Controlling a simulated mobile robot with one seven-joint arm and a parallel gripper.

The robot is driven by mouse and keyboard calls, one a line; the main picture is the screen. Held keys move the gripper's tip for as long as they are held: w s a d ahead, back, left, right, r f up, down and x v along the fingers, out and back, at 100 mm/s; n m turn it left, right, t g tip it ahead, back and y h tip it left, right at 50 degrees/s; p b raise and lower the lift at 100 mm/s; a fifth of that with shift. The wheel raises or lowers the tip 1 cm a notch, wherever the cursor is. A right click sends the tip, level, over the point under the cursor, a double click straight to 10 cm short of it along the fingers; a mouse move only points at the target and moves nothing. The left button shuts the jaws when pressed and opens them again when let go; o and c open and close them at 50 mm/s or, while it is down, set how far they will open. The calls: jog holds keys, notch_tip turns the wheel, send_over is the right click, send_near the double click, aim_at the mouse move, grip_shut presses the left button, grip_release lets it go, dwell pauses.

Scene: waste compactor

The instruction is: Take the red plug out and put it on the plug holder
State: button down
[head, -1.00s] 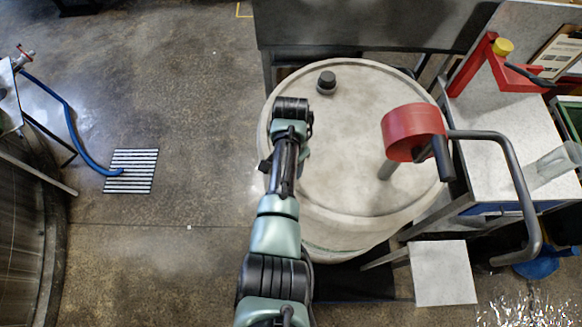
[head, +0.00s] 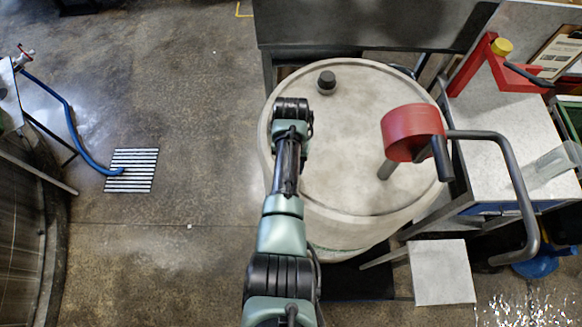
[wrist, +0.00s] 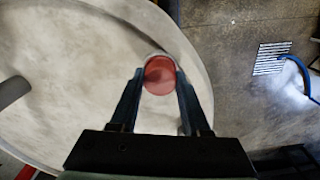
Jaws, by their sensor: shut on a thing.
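The red plug (wrist: 160,78) shows in the wrist view as a round red disc with a pale rim along its upper edge. It sits between the two dark fingers of my gripper (wrist: 160,72), which are shut on it. Behind it is the pale round lid (wrist: 85,90) near its edge. I cannot tell whether the plug is still seated or lifted clear. In the head view my arm hides the gripper and the plug. The lid (head: 345,170) also shows there. I cannot identify the plug holder with certainty.
A black knob (head: 327,82) stands on the lid. A red cylinder (head: 408,135) with a bent grey bar (head: 515,190) rises over the lid's right side. A pale workbench (head: 500,155) with a red bracket (head: 515,78) is at right. Open floor (head: 190,110) is at left.

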jog(key=n, duration=0.5)
dwell(0.3)
jog(key=shift+c, duration=1.4)
grip_release()
jog(key=shift+c, duration=0.4)
